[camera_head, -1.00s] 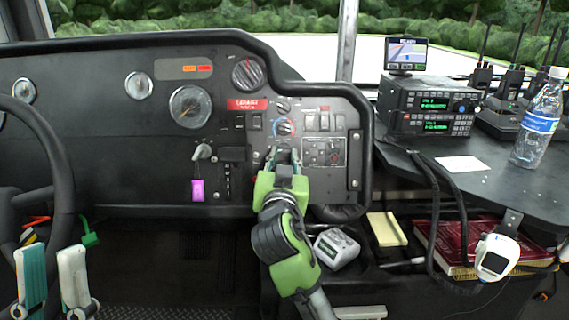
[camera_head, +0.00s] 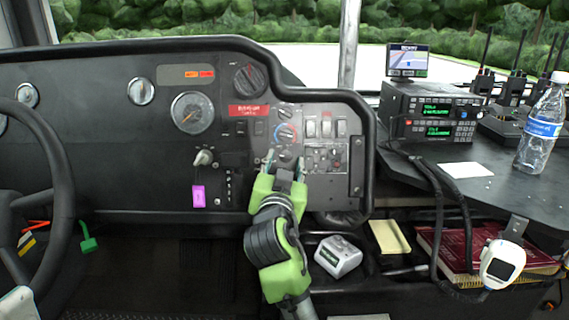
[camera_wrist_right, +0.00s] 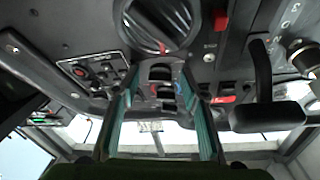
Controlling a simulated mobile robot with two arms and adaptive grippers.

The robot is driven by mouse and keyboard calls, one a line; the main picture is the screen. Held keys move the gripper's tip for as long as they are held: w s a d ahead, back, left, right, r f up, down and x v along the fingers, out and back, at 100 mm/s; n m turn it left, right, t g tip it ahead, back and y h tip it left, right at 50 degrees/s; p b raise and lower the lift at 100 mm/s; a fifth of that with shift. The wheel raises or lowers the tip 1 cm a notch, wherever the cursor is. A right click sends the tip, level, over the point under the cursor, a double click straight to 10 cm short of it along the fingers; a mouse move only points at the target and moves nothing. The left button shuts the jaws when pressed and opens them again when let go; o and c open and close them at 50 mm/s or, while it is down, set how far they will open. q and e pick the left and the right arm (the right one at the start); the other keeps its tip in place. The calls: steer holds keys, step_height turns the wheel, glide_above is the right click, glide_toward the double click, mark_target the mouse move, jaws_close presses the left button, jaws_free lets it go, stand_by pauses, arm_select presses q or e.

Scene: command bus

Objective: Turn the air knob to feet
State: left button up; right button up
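The dash panel holds a column of round knobs: a dark upper knob (camera_head: 285,113), a middle knob with a red and blue ring (camera_head: 286,133), and a lower knob (camera_head: 284,154). Their labels are too small to read. My right gripper (camera_head: 283,163) is open, its fingers spread at the lower knob and partly covering it. In the right wrist view, a large dark knob with a red mark (camera_wrist_right: 160,22) lies just beyond the separated fingertips (camera_wrist_right: 160,72); contact cannot be told.
The steering wheel (camera_head: 62,190) is at far left. A radio (camera_head: 430,112) and a water bottle (camera_head: 541,128) stand on the right shelf.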

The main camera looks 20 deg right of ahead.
step_height(320, 180, up, 10)
stand_by(0.7)
steer(key=shift+f, duration=0.1)
